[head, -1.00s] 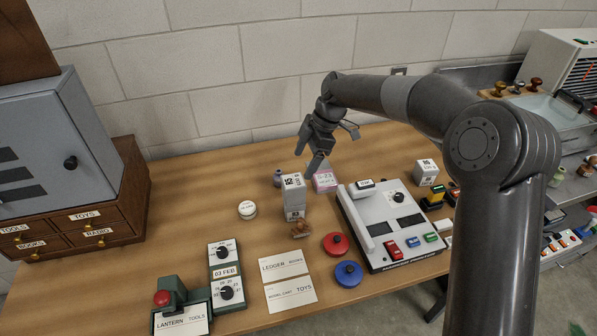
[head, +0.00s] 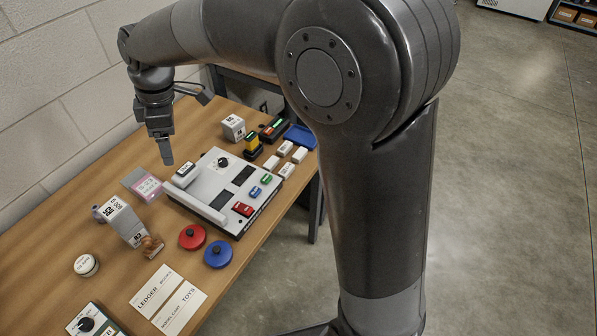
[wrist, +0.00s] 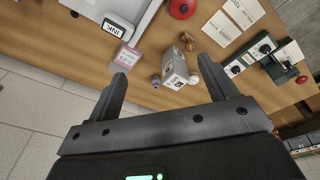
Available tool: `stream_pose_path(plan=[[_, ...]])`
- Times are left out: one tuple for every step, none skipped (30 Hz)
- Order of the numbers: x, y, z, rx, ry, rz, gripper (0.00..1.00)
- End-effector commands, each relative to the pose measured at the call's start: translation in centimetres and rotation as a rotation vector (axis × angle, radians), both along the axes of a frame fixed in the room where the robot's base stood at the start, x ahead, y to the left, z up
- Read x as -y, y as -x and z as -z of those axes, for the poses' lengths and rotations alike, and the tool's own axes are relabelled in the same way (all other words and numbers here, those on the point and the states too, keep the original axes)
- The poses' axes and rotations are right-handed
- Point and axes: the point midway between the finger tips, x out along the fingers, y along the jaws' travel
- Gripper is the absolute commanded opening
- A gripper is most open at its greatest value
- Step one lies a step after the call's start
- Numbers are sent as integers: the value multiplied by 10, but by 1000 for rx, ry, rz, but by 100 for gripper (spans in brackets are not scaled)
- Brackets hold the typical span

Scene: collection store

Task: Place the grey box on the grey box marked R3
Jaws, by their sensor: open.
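The lower box's mark looks like R3, but is small. The stack also shows in the wrist view, where the upper box (wrist: 174,67) lies beyond the fingertips. Another grey box (head: 233,127) stands apart at the table's back right. In the wrist view my gripper (wrist: 162,70) is open and empty.
The panel device (head: 224,190) stands to the right. Red (head: 192,237) and blue (head: 218,254) round lids lie in front.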

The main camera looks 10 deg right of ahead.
Motion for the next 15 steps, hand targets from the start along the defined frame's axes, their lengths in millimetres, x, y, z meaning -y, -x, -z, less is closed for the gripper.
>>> stream_pose_path(plan=[[21, 7, -11, 24, 9, 83, 78], [33, 11, -15, 34, 13, 135, 78], [49, 16, -21, 49, 15, 206, 78], [60, 21, -25, 59, 17, 257, 78], [72, 25, -29, 69, 18, 309, 78], [87, 32, -34, 83, 15, 379, 78], [98, 37, -38, 94, 13, 432, 78], [109, 43, -41, 104, 10, 485, 78], [123, 51, -44, 116, 3, 555, 78], [134, 58, -47, 125, -2, 607, 78], [145, 64, -49, 134, -8, 660, 78], [159, 73, -51, 146, -20, 731, 78], [168, 80, -53, 154, -29, 784, 78], [178, 87, -54, 163, -39, 837, 78], [191, 97, -55, 174, -53, 906, 78]])
